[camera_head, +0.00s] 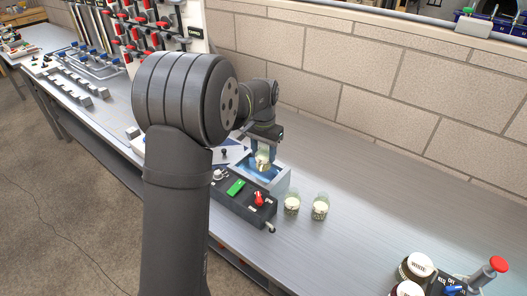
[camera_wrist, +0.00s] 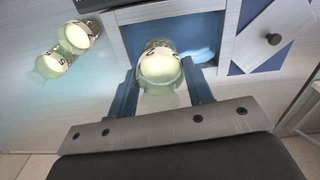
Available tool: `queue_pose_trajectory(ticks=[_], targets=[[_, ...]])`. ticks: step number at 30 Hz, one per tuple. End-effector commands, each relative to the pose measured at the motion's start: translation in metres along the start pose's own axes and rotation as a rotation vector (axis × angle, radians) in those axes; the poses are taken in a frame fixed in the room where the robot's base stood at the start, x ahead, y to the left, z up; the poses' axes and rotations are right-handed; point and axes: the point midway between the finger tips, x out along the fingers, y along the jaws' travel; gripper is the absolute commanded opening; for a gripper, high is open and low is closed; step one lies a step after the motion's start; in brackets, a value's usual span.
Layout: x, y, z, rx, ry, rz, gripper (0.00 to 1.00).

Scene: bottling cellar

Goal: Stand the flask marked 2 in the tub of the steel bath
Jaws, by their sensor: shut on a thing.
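The held flask also shows in the head view (camera_head: 262,163), roughly upright, over the tub of the steel bath. I cannot tell whether the flask touches the water or tub floor. My arm hides part of the bath.
Two similar flasks, one (camera_head: 291,204) and another (camera_head: 320,207), stand on the bench right of the bath. A panel with a black knob (camera_wrist: 273,39) lies beside the tub. Jars (camera_head: 417,266) stand at lower right. The bench between is clear.

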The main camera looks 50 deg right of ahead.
Motion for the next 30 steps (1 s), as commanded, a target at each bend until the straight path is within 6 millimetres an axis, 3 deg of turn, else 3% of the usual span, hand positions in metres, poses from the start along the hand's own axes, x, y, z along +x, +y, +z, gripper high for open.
queue_pose_trajectory(ticks=[30], targets=[[0.03, 0.0, 0.0, 0.0, 0.0, 0.0, 0.2]])
